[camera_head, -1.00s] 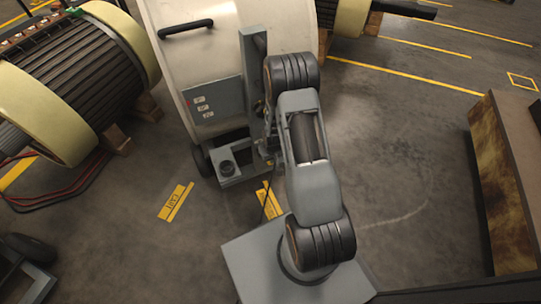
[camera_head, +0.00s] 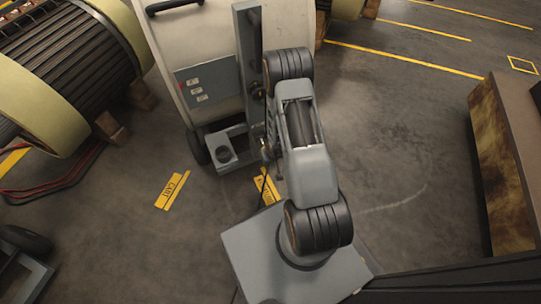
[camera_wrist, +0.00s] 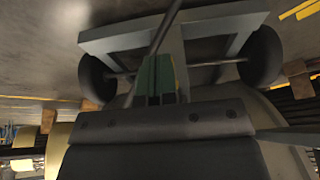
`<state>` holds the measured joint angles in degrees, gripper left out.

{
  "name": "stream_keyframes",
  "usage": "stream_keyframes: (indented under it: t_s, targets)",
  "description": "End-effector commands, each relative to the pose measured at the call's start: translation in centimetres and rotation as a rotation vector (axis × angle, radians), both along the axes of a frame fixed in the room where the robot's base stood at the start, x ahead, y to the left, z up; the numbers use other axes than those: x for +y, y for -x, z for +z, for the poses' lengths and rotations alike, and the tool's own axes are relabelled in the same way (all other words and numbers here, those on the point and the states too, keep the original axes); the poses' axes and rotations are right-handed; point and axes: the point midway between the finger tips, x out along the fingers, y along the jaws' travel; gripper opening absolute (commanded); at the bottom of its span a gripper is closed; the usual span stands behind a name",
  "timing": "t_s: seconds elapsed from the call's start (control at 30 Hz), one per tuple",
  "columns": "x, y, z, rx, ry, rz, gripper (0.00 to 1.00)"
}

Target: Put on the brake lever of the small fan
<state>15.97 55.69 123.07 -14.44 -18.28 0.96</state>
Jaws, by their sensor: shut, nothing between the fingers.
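The fan is a large pale drum (camera_head: 208,60) with a grey switch panel (camera_head: 205,88), on a grey wheeled frame (camera_head: 228,150). In the wrist view the frame (camera_wrist: 130,38) shows with a wheel on each side. A thin rod (camera_wrist: 163,32) runs down past the frame to my gripper (camera_wrist: 155,68); I cannot tell whether it is the brake lever. My gripper's greenish fingers are together, with nothing visible between them, in front of the frame. In the head view my arm hides the gripper and part of the frame.
Ribbed rotors with cream rings (camera_head: 75,70) rest on wooden blocks at the left. Red and black cables (camera_head: 60,180) lie on the floor there. A dark block with brownish sides (camera_head: 505,165) stands at the right. Floor between it and my arm is clear.

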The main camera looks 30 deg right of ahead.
Motion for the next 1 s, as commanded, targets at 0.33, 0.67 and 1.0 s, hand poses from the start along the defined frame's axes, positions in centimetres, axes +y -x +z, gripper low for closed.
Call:
stream_keyframes:
  t_s: [0.33, 0.67, 1.0]
  targets:
    - [0.0, -0.2, -1.3, 0.0, 0.0, 0.0, 0.0]
    - [0.0, -0.1, -1.6, 0.002, 0.0, 0.0, 0.0]
    - [0.0, 0.1, -1.6, 0.005, -0.001, 0.0, 0.0]
